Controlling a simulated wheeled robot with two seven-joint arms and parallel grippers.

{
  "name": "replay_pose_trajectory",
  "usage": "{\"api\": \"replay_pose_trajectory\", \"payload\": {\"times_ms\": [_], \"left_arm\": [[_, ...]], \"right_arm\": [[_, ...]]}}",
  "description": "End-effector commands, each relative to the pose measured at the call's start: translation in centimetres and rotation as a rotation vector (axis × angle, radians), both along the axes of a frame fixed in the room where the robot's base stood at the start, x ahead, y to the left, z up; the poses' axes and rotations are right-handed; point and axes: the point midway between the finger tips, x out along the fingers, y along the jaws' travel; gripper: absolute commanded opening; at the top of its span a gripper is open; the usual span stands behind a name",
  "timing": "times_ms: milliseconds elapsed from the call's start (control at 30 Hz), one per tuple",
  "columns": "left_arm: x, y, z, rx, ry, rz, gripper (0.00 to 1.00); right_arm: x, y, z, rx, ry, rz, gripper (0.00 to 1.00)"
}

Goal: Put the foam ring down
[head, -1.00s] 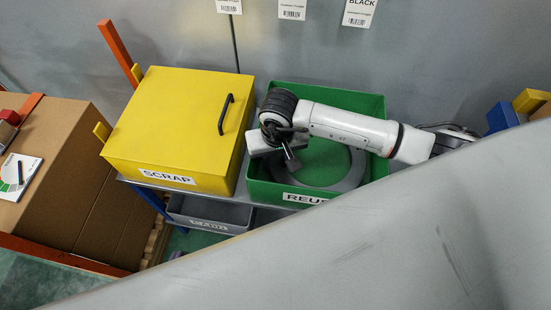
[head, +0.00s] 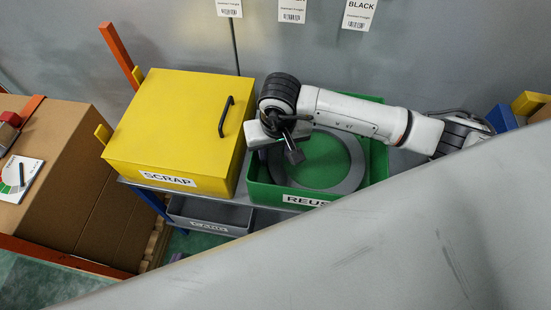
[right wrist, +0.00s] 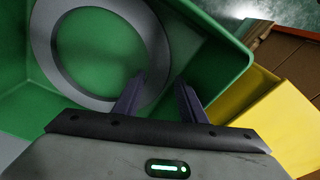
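The foam ring (head: 354,172) is a flat grey ring lying in the green REUSE bin (head: 262,192). The right wrist view also shows the ring (right wrist: 47,62), with the bin's green floor visible through its hole. My right gripper (head: 292,157) is over the left part of the bin, above the ring's left side. In the right wrist view its two dark fingers (right wrist: 160,82) are apart with a gap between them, and the tips overlap the ring's edge in the picture. I see nothing held between them. My left gripper is not in view.
A yellow SCRAP box (head: 180,125) with a black handle stands left of the bin. A grey tray (head: 210,214) sits below on the rack. A cardboard box (head: 65,165) is at far left. A large grey surface (head: 400,240) covers the lower right of the head view.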

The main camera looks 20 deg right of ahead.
Motion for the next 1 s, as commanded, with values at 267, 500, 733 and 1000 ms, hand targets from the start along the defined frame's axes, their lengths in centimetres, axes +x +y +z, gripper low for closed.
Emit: {"api": "replay_pose_trajectory", "payload": {"times_ms": [267,500,733,1000], "left_arm": [[-0.2,0.1,0.0,0.001,0.006,0.002,0.00],[-0.3,0.2,-0.2,0.002,0.009,0.004,0.00],[-0.2,0.3,-0.2,0.003,0.009,0.004,0.00],[-0.2,0.4,3.0,0.003,0.008,0.007,0.00]], "right_arm": [[-0.6,0.1,5.6,-0.001,-0.002,0.000,0.38],[-0.9,0.1,7.3,-0.002,0.000,-0.001,0.38],[-1.0,0.1,7.4,-0.002,0.001,-0.001,0.38],[-2.5,2.4,9.9,0.092,0.051,-0.032,0.38]]}}
